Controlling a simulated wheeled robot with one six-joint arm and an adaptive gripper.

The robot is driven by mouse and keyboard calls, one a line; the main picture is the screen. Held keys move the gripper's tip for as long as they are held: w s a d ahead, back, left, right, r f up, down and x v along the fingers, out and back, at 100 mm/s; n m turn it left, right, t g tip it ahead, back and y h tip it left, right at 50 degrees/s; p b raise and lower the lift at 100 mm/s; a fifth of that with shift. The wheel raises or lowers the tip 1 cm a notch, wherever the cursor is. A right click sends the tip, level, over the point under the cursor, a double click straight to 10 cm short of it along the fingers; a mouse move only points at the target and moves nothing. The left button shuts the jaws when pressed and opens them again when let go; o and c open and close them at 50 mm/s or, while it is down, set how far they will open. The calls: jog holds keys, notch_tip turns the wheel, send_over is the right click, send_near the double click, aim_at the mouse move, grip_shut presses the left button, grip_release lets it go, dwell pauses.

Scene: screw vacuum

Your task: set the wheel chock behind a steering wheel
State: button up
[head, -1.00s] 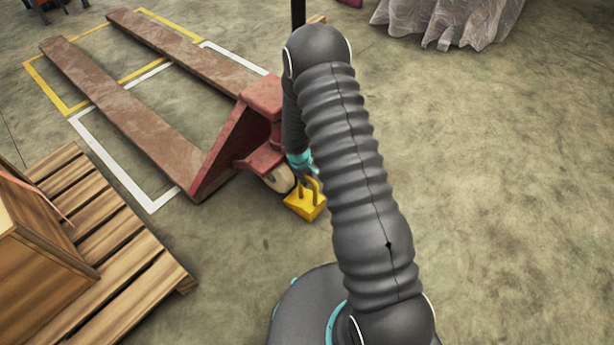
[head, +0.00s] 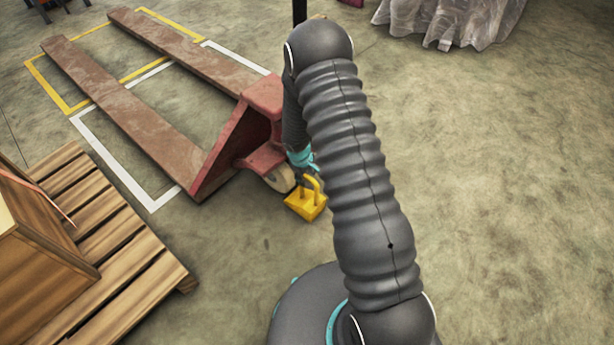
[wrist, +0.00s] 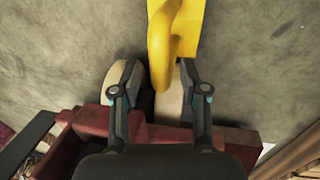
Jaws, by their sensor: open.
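The yellow wheel chock (head: 304,205) with its looped handle sits on the floor beside a pale steering wheel (head: 280,179) of the red pallet jack. In the head view I cannot tell whether chock and wheel touch. In the wrist view the chock (wrist: 188,30) is at top centre, its handle (wrist: 161,50) reaching down between my fingertips. My gripper (wrist: 159,75) is open, its fingers apart on either side of the handle's end. Two pale wheels show below, one partly behind the left finger. In the head view my gripper (head: 307,176) is small and partly hidden by my arm.
The red pallet jack (head: 225,150) stands with its long forks (head: 130,112) pointing to the upper left. A wooden pallet (head: 140,262) with a crate is at lower left. A plastic-covered load (head: 450,18) is at the top. Floor at right is clear.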

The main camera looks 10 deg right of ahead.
jog(key=s+r+m+t+p, duration=0.15)
jog(key=s+r, duration=0.35)
jog(key=r, duration=1.2)
jog(key=s+r+m+t, duration=0.15)
jog(key=s+r, duration=0.25)
jog(key=r, duration=1.4)
jog(key=s+r+m, duration=0.1)
jog(key=s+r, duration=0.3)
jog(key=s, duration=0.3)
jog(key=s+r+m+t+y, duration=0.1)
jog(key=s+r, duration=0.3)
jog(key=s, duration=0.3)
jog(key=s+r+m, duration=0.2)
jog(key=s+r, duration=0.2)
jog(key=s, duration=0.3)
jog(key=shift+s+d+y, duration=0.15)
jog(key=shift+s+y, duration=0.05)
jog(key=shift+y, duration=0.2)
